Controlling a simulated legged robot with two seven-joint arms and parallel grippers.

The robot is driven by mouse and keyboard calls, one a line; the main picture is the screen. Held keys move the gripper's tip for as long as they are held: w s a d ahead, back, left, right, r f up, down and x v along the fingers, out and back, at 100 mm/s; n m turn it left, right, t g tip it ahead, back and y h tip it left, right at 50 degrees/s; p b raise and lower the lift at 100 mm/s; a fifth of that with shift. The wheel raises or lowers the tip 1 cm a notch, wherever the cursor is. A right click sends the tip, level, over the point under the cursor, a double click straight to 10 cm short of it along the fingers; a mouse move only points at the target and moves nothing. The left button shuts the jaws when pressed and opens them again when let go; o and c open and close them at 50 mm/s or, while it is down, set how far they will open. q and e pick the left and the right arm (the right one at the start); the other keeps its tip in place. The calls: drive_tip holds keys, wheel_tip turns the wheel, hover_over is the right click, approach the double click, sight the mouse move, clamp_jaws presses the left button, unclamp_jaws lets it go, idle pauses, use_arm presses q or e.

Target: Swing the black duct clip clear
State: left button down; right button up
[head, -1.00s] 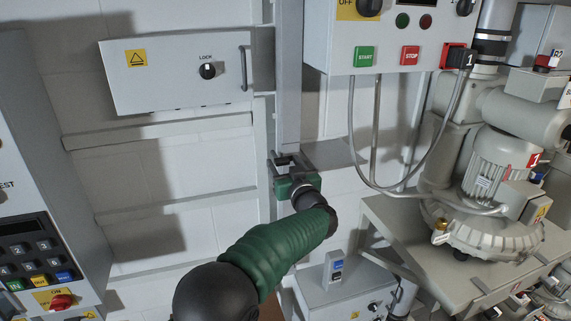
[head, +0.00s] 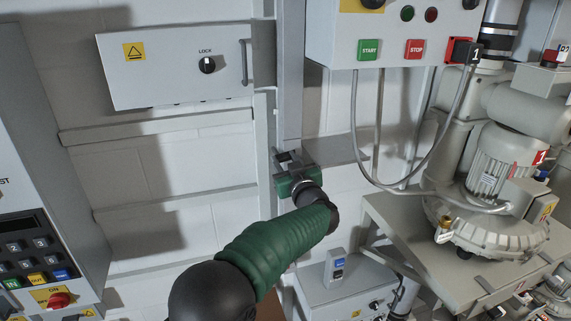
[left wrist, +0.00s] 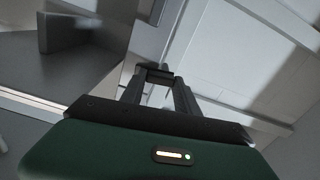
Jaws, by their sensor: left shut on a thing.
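My left gripper (head: 289,158) is at the grey upright post in the middle of the head view, its green body just below its fingers. In the left wrist view its two dark fingers (left wrist: 158,80) are closed on a small dark piece, which looks like the black duct clip (left wrist: 155,71). The clip is small and mostly hidden by the fingers in the head view, so its exact angle cannot be told. My right gripper is in neither current view.
A grey post (head: 290,70) rises above my gripper. A control box (head: 391,30) with hanging grey cables is to the upper right, and a blower (head: 495,190) sits on a stand. A white LOCK panel (head: 175,68) is at upper left. A keypad cabinet (head: 30,190) stands at far left.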

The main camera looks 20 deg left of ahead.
use_arm(q)
drive_tip(key=n+b, duration=0.2)
drive_tip(key=n, duration=0.2)
drive_tip(key=shift+s+f+b, duration=0.1)
drive_tip(key=shift+b, duration=0.2)
drive_tip(key=n+b, duration=0.1)
drive_tip(key=n, duration=0.1)
drive_tip(key=n+b, duration=0.2)
drive_tip(key=shift+a+n, duration=0.2)
drive_tip(key=shift+n, duration=0.2)
drive_tip(key=n+b, duration=0.1)
drive_tip(key=n, duration=0.1)
drive_tip(key=n+b, duration=0.2)
drive_tip(key=shift+s+a+f, duration=0.15)
drive_tip(key=shift+s+f, duration=0.05)
drive_tip(key=shift+s+n+b, duration=0.15)
drive_tip(key=shift+n+b, duration=1.1)
drive_tip(key=shift+n, duration=0.45)
drive_tip(key=c, duration=1.3)
unclamp_jaws()
drive_tip(key=o, duration=0.4)
drive_tip(key=shift+s+a+r, duration=0.1)
drive_tip(key=shift+s+r, duration=0.05)
drive_tip(key=shift+r, duration=0.2)
